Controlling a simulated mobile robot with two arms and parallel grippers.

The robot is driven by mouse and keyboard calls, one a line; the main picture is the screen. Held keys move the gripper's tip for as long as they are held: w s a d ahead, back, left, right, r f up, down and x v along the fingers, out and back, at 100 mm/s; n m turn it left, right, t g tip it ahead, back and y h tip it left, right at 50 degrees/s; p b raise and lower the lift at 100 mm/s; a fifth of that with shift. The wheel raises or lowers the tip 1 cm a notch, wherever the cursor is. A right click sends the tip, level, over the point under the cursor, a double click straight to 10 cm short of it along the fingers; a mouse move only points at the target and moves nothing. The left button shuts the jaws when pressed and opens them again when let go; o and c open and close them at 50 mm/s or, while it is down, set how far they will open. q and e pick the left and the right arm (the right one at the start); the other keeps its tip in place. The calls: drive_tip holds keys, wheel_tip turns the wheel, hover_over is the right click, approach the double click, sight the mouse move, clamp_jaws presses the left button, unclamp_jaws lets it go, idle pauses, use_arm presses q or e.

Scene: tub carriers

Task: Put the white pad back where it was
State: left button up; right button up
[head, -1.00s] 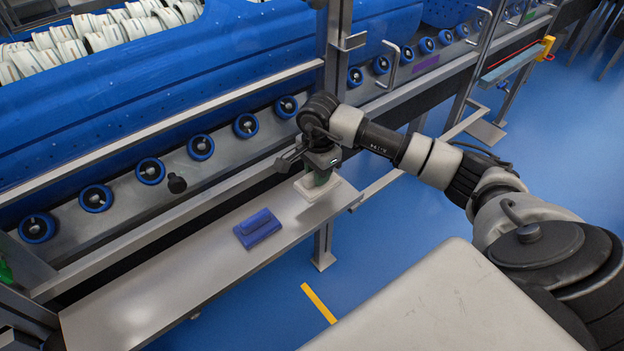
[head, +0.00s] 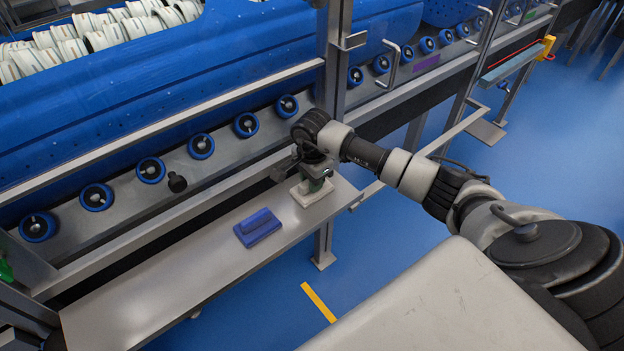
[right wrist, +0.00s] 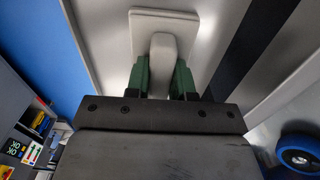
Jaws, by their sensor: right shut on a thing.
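The white pad (head: 309,195) is at the right end of the metal shelf, on or just above its surface; I cannot tell whether it touches. My right gripper (head: 317,182) is above it, shut on its upright handle. In the right wrist view, the green fingers (right wrist: 164,80) press on both sides of the pale handle (right wrist: 163,55), with the pad's flat plate (right wrist: 178,15) beyond. My left gripper is not in view.
A blue pad with a handle (head: 258,227) lies on the metal shelf (head: 160,285), left of the white pad. The shelf's left part is bare. A rail and a row of blue rollers (head: 201,147) run behind. A metal post (head: 337,60) stands behind my gripper.

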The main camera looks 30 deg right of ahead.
drive_tip(key=o, duration=0.8)
drive_tip(key=shift+o, duration=0.2)
drive_tip(key=shift+r+p, duration=0.15)
drive_tip(key=shift+p, duration=0.15)
wheel_tip(320, 180, up, 12)
